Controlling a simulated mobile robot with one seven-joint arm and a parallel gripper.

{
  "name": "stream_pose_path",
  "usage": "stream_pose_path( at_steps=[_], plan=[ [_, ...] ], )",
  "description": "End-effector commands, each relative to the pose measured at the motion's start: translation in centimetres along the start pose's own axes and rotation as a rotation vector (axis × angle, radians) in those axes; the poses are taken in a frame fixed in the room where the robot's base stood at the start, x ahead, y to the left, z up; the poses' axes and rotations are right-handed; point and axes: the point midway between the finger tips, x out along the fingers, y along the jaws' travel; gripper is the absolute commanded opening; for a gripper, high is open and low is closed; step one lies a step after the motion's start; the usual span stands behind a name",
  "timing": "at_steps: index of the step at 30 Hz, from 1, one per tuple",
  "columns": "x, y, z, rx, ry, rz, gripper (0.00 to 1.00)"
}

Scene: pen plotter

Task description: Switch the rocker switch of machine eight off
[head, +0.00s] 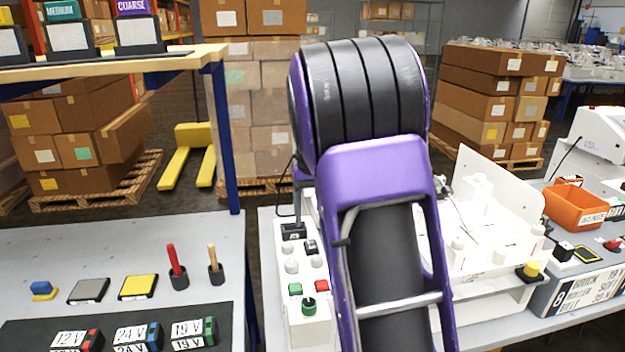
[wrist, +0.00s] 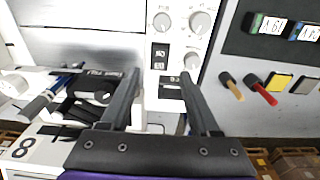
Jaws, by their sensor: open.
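A white control panel (head: 308,325) stands left of my arm in the head view. It carries a small black rocker-like switch (head: 311,247), a larger black block (head: 293,230), pale knobs, and green and red buttons. In the wrist view the panel (wrist: 175,40) shows black switch-like parts (wrist: 160,57) between grey knobs; their on/off state is too small to read.
A grey bench (head: 120,240) at left holds coloured pads and upright handles. White plotter parts (head: 480,230) stand right of my arm. A wooden shelf (head: 130,66) is at upper left.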

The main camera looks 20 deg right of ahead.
Motion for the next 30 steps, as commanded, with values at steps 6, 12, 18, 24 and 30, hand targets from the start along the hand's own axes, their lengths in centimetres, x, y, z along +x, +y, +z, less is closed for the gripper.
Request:
stream_pose_path(
  at_steps=[6,12,18,24,30],
  plan=[
    [-5.5,0.0,-0.1,0.001,0.004,0.0,0.62],
    [-9.0,0.1,-0.1,0.001,0.002,0.001,0.62],
    [-10.5,0.1,0.0,0.001,0.0,0.001,0.62],
    [-10.6,0.0,0.0,0.001,-0.001,0.001,0.62],
    [-10.6,0.0,0.0,0.0,-0.001,0.001,0.62]
  ],
)
